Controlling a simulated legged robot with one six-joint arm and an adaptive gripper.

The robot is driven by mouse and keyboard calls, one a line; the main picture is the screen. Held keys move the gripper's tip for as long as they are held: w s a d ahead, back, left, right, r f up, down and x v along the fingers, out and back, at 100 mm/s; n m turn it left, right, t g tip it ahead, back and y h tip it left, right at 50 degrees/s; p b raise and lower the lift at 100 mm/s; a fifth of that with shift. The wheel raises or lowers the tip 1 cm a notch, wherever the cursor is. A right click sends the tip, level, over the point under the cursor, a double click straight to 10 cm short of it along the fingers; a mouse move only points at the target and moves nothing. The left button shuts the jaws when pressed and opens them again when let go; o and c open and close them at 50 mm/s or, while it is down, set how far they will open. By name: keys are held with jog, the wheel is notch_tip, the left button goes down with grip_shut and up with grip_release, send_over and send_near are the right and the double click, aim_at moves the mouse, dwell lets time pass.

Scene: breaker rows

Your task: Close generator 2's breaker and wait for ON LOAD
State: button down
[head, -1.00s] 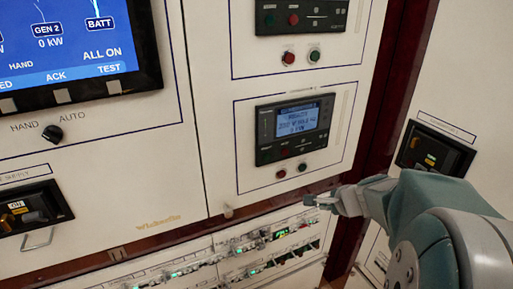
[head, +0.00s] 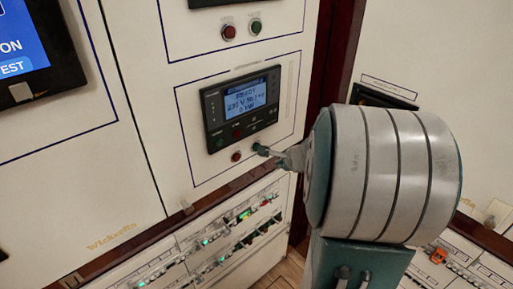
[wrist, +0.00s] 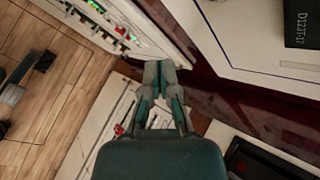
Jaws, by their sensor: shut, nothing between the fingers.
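The lower breaker controller (head: 241,107) is a black unit in a blue-outlined square on the white panel. Its lit screen (head: 246,97) seems to read READY, about 230 V and 50 Hz, 0 kW. Below it sit a red button (head: 237,157) and, to its right, a green button (head: 257,148). My gripper (head: 270,152) is shut and empty, its tip at or just in front of the green button; I cannot tell whether they touch. In the wrist view my gripper (wrist: 160,68) shows closed fingers, and the button is not visible. No generator number is readable on this unit.
Another controller with a red button (head: 229,32) and a green button (head: 256,27) is above. A blue screen (head: 22,38) is at the left. A row of small breakers (head: 225,240) runs below. My arm hides part of the right cabinet.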

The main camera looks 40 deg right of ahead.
jog(key=w, duration=0.7)
jog(key=shift+a, duration=0.25)
jog(key=shift+w, duration=0.2)
dwell(1.0)
jog(key=shift+w, duration=0.25)
jog(key=shift+w+a, duration=0.1)
jog(key=shift+w, duration=0.3)
dwell(0.7)
jog(key=shift+s, duration=0.85)
jog(key=s, duration=0.5)
jog(key=shift+d, duration=0.25)
